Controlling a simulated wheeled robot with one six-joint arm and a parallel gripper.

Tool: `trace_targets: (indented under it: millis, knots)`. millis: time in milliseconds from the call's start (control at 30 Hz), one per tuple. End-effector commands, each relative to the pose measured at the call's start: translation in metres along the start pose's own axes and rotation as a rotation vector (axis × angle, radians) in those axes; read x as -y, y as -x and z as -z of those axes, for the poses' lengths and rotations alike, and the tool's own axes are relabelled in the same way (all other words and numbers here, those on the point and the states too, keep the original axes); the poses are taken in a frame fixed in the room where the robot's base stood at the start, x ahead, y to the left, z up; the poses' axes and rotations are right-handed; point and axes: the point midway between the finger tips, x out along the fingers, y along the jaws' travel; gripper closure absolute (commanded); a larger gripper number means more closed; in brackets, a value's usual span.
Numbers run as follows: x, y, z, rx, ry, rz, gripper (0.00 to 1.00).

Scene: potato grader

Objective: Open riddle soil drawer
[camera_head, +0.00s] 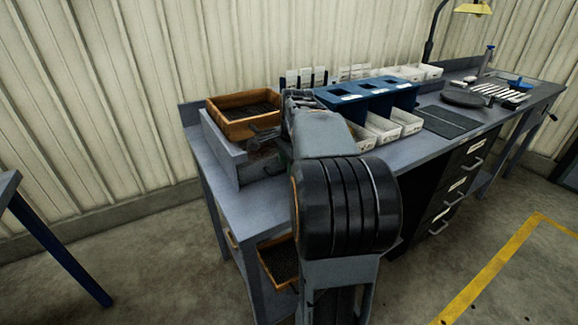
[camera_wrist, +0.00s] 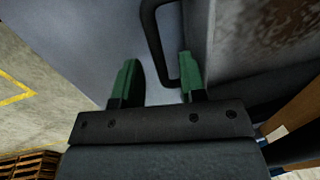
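The riddle (camera_head: 222,152) is a grey box at the left end of the bench, with a wooden-framed sieve (camera_head: 246,127) on top. A brown, mottled area shows beside it, partly hidden by my arm. In the wrist view a dark looped handle (camera_wrist: 153,40) stands in front of a grey panel (camera_wrist: 198,30), with a brown, soil-like surface behind. My gripper (camera_wrist: 156,68) is open with green fingers. The handle's lower part reaches between the fingers, close to the right one; I cannot tell whether they touch. How far the drawer is out is unclear.
The blue rack (camera_head: 368,94) and white bins (camera_head: 383,130) stand right of my arm on the bench (camera_head: 262,204). Another wooden sieve (camera_head: 279,262) is below. A black drawer unit (camera_head: 452,180) is at right. Open floor lies in front.

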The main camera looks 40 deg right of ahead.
Motion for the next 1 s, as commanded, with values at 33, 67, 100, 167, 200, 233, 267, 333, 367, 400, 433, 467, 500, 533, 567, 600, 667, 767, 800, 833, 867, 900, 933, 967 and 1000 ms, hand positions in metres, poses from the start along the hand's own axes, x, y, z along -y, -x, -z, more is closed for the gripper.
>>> trace_targets:
  millis: [33, 67, 100, 167, 200, 233, 267, 333, 367, 400, 433, 467, 500, 533, 567, 600, 667, 767, 800, 833, 867, 900, 933, 967, 1000]
  knots:
    - [0.0000, -0.0031, -0.0001, 0.000, 0.000, 0.000, 0.62]
    - [0.0001, -0.0040, -0.0001, 0.000, 0.000, 0.000, 0.62]
    - [0.0001, -0.0050, -0.0002, 0.000, 0.000, 0.000, 0.62]
    - [0.0001, -0.0058, -0.0002, 0.000, 0.001, 0.000, 0.62]
    - [0.0001, -0.0061, -0.0002, 0.000, 0.001, 0.000, 0.62]
    - [0.0001, -0.0061, -0.0002, 0.000, 0.001, 0.000, 0.62]
    - [0.0001, -0.0061, -0.0002, 0.000, 0.001, 0.000, 0.62]
    - [0.0001, -0.0060, -0.0002, 0.000, 0.001, 0.000, 0.62]
    - [0.0001, -0.0059, -0.0002, 0.000, 0.001, 0.000, 0.62]
    - [0.0000, -0.0060, -0.0002, 0.000, 0.001, 0.000, 0.62]
    - [0.0000, -0.0059, -0.0002, 0.000, 0.001, 0.000, 0.64]
    - [0.0000, -0.0059, -0.0002, 0.000, 0.001, 0.000, 0.67]
    - [0.0000, -0.0058, -0.0002, 0.000, 0.001, 0.000, 0.71]
    - [0.0000, -0.0058, -0.0002, 0.000, 0.001, 0.000, 0.73]
    - [0.0000, -0.0058, -0.0002, 0.000, 0.001, 0.000, 0.76]
    - [0.0000, -0.0058, -0.0002, 0.000, 0.001, 0.000, 0.80]
    - [0.0000, -0.0057, -0.0002, 0.000, 0.001, 0.000, 0.86]
    - [0.0000, -0.0057, -0.0001, 0.000, 0.001, 0.000, 0.96]
    - [0.0000, -0.0057, -0.0001, 0.000, 0.001, 0.000, 0.99]
    - [0.0000, -0.0057, -0.0001, 0.000, 0.001, 0.000, 1.00]
    - [0.0000, -0.0057, -0.0001, 0.000, 0.001, 0.000, 1.00]
    - [0.0000, -0.0056, -0.0001, 0.000, 0.001, 0.001, 1.00]
    - [0.0000, -0.0056, -0.0001, 0.000, 0.001, 0.001, 1.00]
    - [0.0000, -0.0056, -0.0001, 0.000, 0.001, 0.001, 1.00]
    - [0.0000, -0.0056, -0.0001, 0.000, 0.001, 0.001, 1.00]
